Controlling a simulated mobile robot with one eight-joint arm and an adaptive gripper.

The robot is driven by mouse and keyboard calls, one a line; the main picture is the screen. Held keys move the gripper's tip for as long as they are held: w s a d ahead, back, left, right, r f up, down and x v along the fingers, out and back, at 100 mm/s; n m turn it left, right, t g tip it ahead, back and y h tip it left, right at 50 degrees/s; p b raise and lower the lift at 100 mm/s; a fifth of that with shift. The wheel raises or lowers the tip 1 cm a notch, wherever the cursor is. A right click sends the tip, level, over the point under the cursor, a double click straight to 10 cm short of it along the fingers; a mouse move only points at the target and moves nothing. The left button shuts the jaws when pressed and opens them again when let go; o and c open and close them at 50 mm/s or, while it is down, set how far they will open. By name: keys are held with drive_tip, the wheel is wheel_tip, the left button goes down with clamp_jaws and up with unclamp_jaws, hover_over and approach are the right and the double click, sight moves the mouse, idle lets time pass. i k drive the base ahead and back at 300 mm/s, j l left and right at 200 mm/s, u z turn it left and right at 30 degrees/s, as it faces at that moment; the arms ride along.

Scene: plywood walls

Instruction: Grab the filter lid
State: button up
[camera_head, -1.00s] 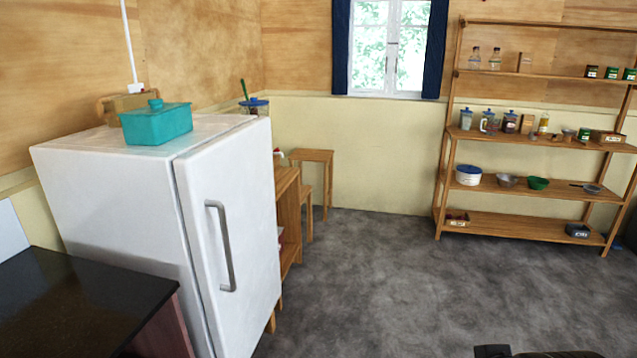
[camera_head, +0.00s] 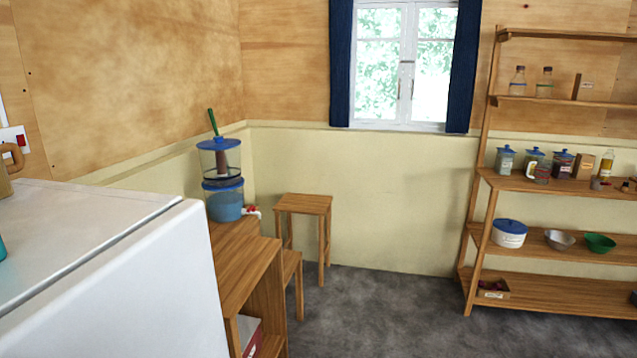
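A water filter (camera_head: 223,183) stands on a wooden cabinet beyond the fridge, near the room's corner. It has a clear upper part with a dark core inside and a lower part holding blue liquid. Its blue filter lid (camera_head: 219,143) sits on top, with a green stick-like thing (camera_head: 213,121) rising above it. A white tap with red (camera_head: 252,211) juts from its lower right side. My gripper is not in view.
The white fridge (camera_head: 165,287) fills the lower left, before the wooden cabinet (camera_head: 236,255). A wooden stool (camera_head: 304,204) stands right of the cabinet. Wooden shelves (camera_head: 560,281) with jars and bowls stand at the right. The grey floor (camera_head: 375,305) between is clear.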

sight(218, 142)
drive_tip(key=i+l+u, duration=0.1)
drive_tip(key=i+u, duration=0.25)
drive_tip(key=i+l+u, duration=0.35)
drive_tip(key=i, duration=0.15)
drive_tip(key=i+l+u, duration=0.35)
drive_tip(key=i+j, duration=0.05)
drive_tip(key=j, duration=0.05)
